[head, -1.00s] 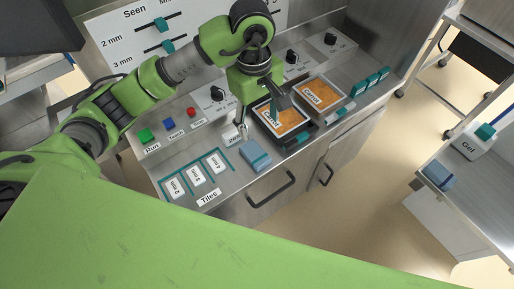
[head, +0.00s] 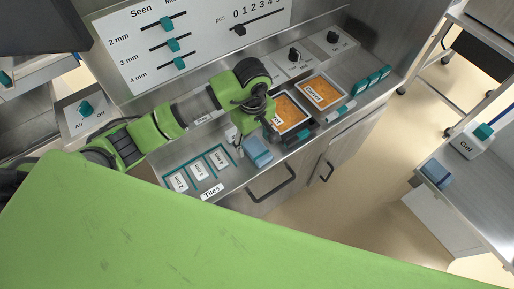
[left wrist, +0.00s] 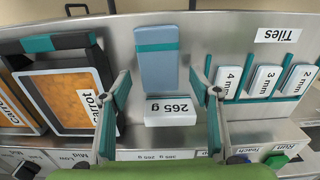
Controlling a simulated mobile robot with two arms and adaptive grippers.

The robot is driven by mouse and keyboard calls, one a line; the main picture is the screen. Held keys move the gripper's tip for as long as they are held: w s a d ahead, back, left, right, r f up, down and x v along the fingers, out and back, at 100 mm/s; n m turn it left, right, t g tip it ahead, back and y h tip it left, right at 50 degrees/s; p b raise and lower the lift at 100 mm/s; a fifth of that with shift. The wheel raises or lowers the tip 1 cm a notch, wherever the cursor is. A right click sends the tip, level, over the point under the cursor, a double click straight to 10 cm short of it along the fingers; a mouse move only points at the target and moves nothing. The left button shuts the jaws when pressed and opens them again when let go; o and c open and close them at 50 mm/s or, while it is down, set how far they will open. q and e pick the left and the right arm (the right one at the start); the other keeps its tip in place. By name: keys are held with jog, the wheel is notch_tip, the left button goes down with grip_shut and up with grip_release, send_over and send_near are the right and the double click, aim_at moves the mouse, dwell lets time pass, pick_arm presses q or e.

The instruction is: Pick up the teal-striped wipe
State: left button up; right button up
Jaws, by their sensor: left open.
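The teal-striped wipe, a flat blue block with a teal band, lies on the steel worktop in front of the 265 g block in the left wrist view (left wrist: 157,68). In the head view the wipe (head: 258,153) lies between the tile slots and the carrot trays. My left gripper (left wrist: 160,82) is open, its fingers on either side of the wipe's near end and apart from it, with nothing held. In the head view the left gripper (head: 240,138) is partly hidden by its own wrist, just beside the wipe. My right gripper is not in view.
A white 265 g block (left wrist: 172,112) sits close to the wipe, between the fingers. A black-framed carrot tray (left wrist: 72,95) is beside the left finger; numbered tiles (left wrist: 228,80) are beside the right. Another blue wipe (head: 438,172) lies on the right-hand cart.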

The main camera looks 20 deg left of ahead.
pick_arm(q)
jog(key=shift+f, duration=0.55)
jog(key=c, duration=1.1)
jog(key=shift+r, duration=0.15)
jog(key=shift+w+r, duration=0.1)
jog(key=shift+r, duration=0.2)
notch_tip(320, 180, up, 2)
jog(key=shift+a+r+b, duration=0.1)
jog(key=shift+r+b, duration=0.15)
jog(key=shift+b, duration=0.5)
jog(key=s+a+r+b, duration=0.2)
jog(key=s+a+r, duration=0.5)
jog(key=s, duration=0.5)
notch_tip(320, 180, up, 3)
jog(key=shift+f+b, duration=0.15)
jog(key=shift+b, duration=0.25)
